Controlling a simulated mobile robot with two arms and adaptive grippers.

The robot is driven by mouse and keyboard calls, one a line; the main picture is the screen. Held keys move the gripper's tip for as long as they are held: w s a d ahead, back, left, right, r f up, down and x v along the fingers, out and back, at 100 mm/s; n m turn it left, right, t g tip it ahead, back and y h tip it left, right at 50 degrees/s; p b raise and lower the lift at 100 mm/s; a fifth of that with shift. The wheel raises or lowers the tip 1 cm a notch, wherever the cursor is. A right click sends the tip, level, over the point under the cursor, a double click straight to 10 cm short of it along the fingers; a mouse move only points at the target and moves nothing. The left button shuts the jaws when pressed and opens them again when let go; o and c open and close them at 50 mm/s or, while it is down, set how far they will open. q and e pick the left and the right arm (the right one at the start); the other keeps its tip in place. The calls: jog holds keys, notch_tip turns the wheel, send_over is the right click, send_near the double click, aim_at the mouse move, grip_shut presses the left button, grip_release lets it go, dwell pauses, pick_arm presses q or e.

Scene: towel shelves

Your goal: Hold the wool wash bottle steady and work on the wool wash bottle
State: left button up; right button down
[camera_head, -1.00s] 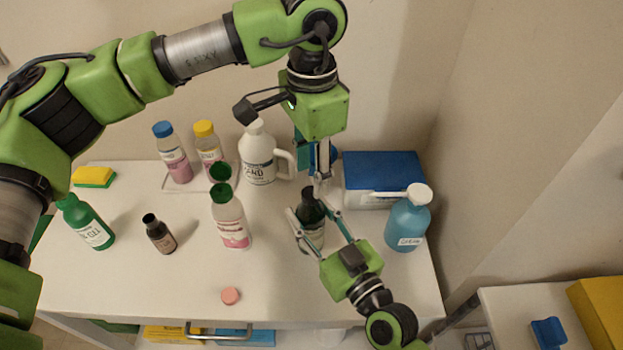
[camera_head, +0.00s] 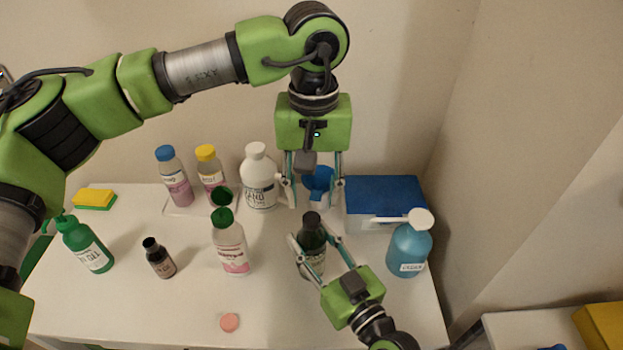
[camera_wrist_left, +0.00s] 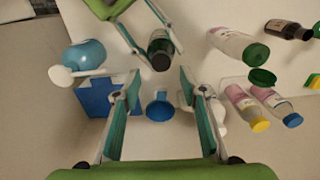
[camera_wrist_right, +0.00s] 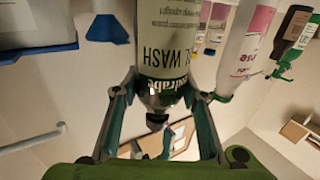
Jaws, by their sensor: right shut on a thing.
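The wool wash bottle (camera_head: 312,262) is a dark bottle with a pale label, upright on the white tabletop. Its label, with the word WASH, fills the upper middle of the right wrist view (camera_wrist_right: 168,50). My right gripper (camera_head: 315,243) is shut around the bottle, one finger on each side. My left gripper (camera_head: 313,196) is open and empty behind and above the bottle, fingers pointing down. A blue funnel (camera_head: 320,182) shows between its spread fingers; in the left wrist view the funnel (camera_wrist_left: 160,110) lies beyond the fingertips, apart from them.
A white jug (camera_head: 259,180) stands close left of my left gripper. A blue-lidded box (camera_head: 385,192) and blue pump bottle (camera_head: 409,250) are right. A pink-and-white bottle (camera_head: 231,248) stands left of the wool wash bottle. A pink cap (camera_head: 229,322) lies on clear front tabletop.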

pick_arm(q)
jog(key=n, duration=0.6)
jog(key=shift+r+n, duration=0.25)
jog(key=shift+n, duration=0.05)
jog(key=n, duration=0.3)
jog(key=shift+r+n, duration=0.15)
jog(key=shift+n, duration=0.25)
jog(key=n, duration=0.4)
jog(key=shift+r, duration=0.1)
jog(key=n, duration=0.4)
jog(key=shift+r, duration=0.15)
jog(key=n, duration=0.4)
jog(key=shift+a+r, duration=0.1)
jog(key=shift+r, duration=0.05)
jog(key=n, duration=0.4)
jog(key=shift+r, duration=0.15)
jog(key=n, duration=0.4)
jog(key=shift+r, duration=0.15)
jog(key=n, duration=0.6)
jog(key=shift+r, duration=0.15)
